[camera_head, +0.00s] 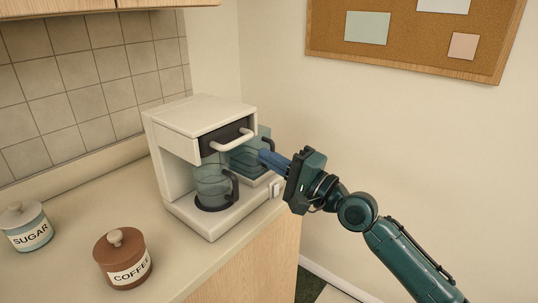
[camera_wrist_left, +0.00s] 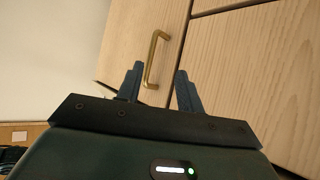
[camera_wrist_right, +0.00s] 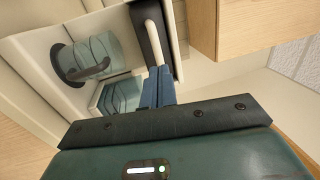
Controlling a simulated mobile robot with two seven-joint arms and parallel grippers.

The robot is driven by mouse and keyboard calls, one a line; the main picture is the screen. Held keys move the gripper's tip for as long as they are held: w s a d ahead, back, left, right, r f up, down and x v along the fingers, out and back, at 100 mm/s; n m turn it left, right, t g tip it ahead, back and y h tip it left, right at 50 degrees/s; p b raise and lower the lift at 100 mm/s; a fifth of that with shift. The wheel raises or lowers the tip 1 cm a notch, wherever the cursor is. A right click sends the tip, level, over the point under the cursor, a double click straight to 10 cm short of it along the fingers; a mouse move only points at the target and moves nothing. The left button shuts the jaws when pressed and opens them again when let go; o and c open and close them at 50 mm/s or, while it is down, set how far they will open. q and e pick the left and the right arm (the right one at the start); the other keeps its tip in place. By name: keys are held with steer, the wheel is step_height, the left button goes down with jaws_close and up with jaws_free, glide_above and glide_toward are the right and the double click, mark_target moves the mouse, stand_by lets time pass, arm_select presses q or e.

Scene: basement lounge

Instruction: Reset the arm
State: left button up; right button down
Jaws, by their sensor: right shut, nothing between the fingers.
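My right gripper (camera_head: 268,157) reaches in from the right with its blue fingers closed together and empty. In the head view its tips overlap the right side of the white coffee machine (camera_head: 182,122). In the right wrist view the closed fingers (camera_wrist_right: 160,72) appear beside the machine's pale drawer handle (camera_wrist_right: 152,36); I cannot tell whether they touch it. My left gripper (camera_wrist_left: 158,72) shows only in its own wrist view. Its fingers are spread apart, with a brass handle (camera_wrist_left: 153,60) of a wooden cabinet seen between them, and nothing is gripped.
A glass carafe (camera_head: 211,182) stands in the machine, with another teal glass shape behind it. The coffee jar (camera_head: 123,262) and sugar jar (camera_head: 25,228) stand on the counter (camera_head: 75,216) at left. A corkboard (camera_head: 400,55) hangs on the wall. Open space lies right of the counter.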

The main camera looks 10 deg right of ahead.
steer(key=b+v, duration=0.3)
steer(key=v, duration=0.5)
steer(key=s+a+f+n+g+h+p, duration=0.1)
steer(key=s+f+n+h, duration=0.2)
steer(key=f, duration=0.7)
steer(key=s+a+f+n+h+p, duration=0.1)
steer(key=s+f+n+h, duration=0.15)
steer(key=f, duration=0.65)
arm_select(q)
steer(key=shift+s+a+f+p, duration=0.1)
steer(key=shift+f+p, duration=0.15)
steer(key=shift+p, duration=0.55)
arm_select(e)
steer(key=s+a+f+n+g+h, duration=0.2)
steer(key=s+f+n+g+h, duration=0.2)
steer(key=s+f, duration=0.9)
steer(key=f+n, duration=0.1)
steer(key=n, duration=0.2)
steer(key=shift+s+f+n, duration=0.2)
steer(key=shift+s+n, duration=0.1)
steer(key=shift+n, duration=0.05)
steer(key=shift+a, duration=0.1)
